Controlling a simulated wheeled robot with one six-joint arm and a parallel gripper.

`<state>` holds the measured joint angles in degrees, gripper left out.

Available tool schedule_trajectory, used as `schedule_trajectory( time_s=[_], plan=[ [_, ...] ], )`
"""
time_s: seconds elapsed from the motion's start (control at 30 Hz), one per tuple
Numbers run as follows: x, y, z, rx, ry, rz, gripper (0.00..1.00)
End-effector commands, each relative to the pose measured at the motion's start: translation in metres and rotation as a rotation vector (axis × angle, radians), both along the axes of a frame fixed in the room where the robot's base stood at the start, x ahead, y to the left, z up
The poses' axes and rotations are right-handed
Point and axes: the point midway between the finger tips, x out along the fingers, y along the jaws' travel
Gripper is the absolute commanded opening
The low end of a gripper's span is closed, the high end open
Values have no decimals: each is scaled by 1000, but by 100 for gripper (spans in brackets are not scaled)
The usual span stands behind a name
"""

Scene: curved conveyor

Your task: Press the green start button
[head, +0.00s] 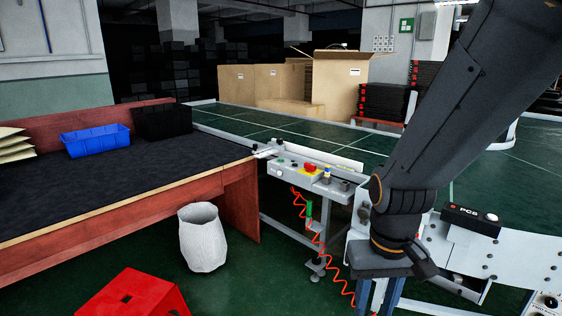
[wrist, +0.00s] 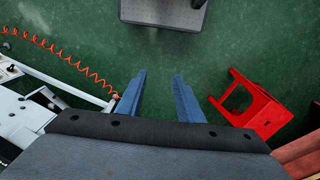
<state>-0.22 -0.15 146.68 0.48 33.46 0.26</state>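A white control panel (head: 335,187) stands at the end of the conveyor in the middle of the head view. It carries a red knob on a yellow plate (head: 310,169) and several small buttons. A small greenish spot (head: 280,161) shows on its left part, but it is too small to tell whether it is the green start button. My gripper (head: 380,298) points down in the head view, to the right of and nearer than the panel, its fingertips cut off by the bottom edge. In the wrist view my gripper (wrist: 159,76) has its blue fingers apart and empty above the green floor.
A red stool (head: 135,294) and a white bin (head: 202,238) stand on the floor at left, beside a dark-topped workbench (head: 100,178). A red coiled hose (head: 322,240) hangs below the panel. White machinery (head: 490,255) lies right of my arm.

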Motion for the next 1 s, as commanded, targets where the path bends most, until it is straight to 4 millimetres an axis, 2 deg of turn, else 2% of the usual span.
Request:
schedule_trajectory(
  time_s=[0.03, 0.17, 0.2, 1.0],
  plan=[
    [0, 0, 0, 0, 0, 0, 25],
    [0, 0, 0, 0, 0, 0, 3],
    [0, 0, 0, 0, 0, 0, 0],
    [0, 0, 0, 0, 0, 0, 0]
  ],
)
